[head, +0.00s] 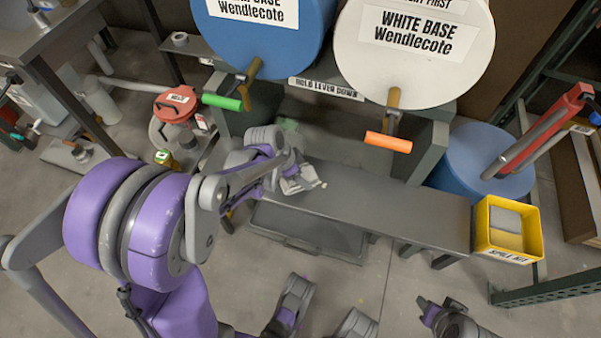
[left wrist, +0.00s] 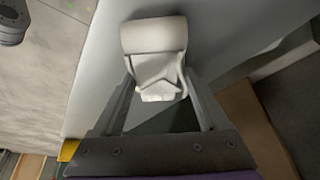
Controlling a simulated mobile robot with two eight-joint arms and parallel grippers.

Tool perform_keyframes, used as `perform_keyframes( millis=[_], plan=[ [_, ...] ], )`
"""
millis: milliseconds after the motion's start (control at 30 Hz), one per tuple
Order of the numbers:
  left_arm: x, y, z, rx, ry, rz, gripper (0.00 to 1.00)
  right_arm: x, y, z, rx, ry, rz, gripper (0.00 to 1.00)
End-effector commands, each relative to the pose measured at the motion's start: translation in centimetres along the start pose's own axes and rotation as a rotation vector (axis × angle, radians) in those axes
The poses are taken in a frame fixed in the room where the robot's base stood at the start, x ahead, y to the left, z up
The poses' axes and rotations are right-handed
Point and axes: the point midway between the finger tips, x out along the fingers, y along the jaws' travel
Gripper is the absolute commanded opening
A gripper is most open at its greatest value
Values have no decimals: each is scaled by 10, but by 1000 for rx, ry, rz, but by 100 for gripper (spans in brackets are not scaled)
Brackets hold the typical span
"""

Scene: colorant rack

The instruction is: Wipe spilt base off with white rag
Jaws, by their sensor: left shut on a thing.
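The white rag (head: 303,181) is in my left gripper (head: 287,170), over the left part of the grey bench. In the left wrist view the rag (left wrist: 155,52) is bunched between the two fingers, its lower part folded and crumpled. My left gripper is shut on it. I cannot tell whether the rag touches the bench top. A faint greenish patch (head: 288,125) shows behind the gripper, below the green-handled tap; my arm hides part of the bench there.
A blue drum (head: 262,40) and a white drum (head: 415,65) labelled White Base stand above the grey bench (head: 400,205), their taps jutting forward. A yellow bin (head: 507,228) hangs at the bench's right end. A blue barrel (head: 470,150) stands behind.

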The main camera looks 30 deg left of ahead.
Motion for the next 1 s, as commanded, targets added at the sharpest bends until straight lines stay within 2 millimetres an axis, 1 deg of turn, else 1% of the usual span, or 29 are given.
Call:
perform_keyframes(
  millis=[400,667,1000],
  plan=[
    [8,23,-24,3,0,1,32,-3,0,-1,0,1,0,46],
    [10,29,-30,2,0,1,32,-3,0,-1,0,1,0,46],
    [21,48,-50,3,0,2,32,-1,0,0,0,0,0,46]
  ],
)
